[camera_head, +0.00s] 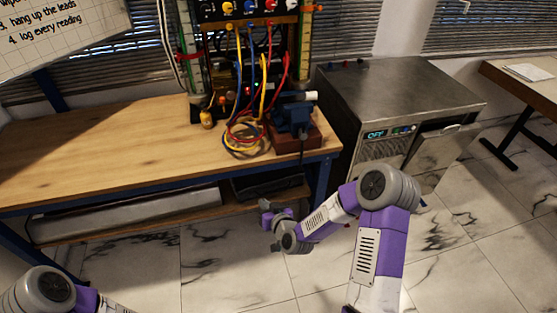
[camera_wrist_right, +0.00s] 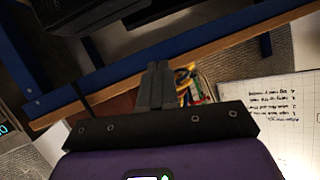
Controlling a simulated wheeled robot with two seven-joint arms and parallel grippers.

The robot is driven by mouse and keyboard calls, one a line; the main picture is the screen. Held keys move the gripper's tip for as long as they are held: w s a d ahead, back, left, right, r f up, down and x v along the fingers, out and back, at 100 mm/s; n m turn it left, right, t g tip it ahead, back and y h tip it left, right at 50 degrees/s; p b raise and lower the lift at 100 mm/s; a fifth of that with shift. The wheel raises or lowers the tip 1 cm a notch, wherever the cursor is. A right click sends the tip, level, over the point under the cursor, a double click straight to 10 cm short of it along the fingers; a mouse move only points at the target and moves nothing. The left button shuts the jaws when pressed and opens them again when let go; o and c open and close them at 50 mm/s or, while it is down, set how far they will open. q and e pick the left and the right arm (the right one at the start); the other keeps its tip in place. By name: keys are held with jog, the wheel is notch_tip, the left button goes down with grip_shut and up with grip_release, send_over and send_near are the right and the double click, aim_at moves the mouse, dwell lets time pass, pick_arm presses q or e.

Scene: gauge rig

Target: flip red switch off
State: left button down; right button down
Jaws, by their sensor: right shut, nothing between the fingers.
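The gauge rig (camera_head: 240,45) stands at the back of the wooden bench, with a dark panel (camera_head: 215,12) at the top edge of the head view. A red knob or switch (camera_head: 270,5) shows at that panel's right, beside a blue and a yellow one. It is too small and cut off to tell its position. My right gripper (camera_head: 266,207) is low in front of the bench, below its top and well apart from the rig. In the right wrist view its fingers (camera_wrist_right: 156,86) are shut with nothing between them. My left gripper is out of view; only part of that arm shows.
Coloured leads hang from the rig onto the bench (camera_head: 100,140). A blue vise (camera_head: 292,115) sits at the bench's right end. A metal cabinet (camera_head: 400,85) with a display reading OFF stands to the right. The bench's left part is clear.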

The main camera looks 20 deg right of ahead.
jog(key=s+a+f+g+y, duration=0.3)
jog(key=s+a+f+g, duration=0.55)
jog(key=s+f, duration=0.45)
jog(key=s+a+f+g, duration=0.1)
jog(key=s+f+g, duration=0.1)
jog(key=s, duration=0.5)
jog(key=s+a+f+g, duration=0.2)
jog(key=s+f+g, duration=0.1)
jog(key=s, duration=0.3)
jog(key=shift+s+m, duration=0.4)
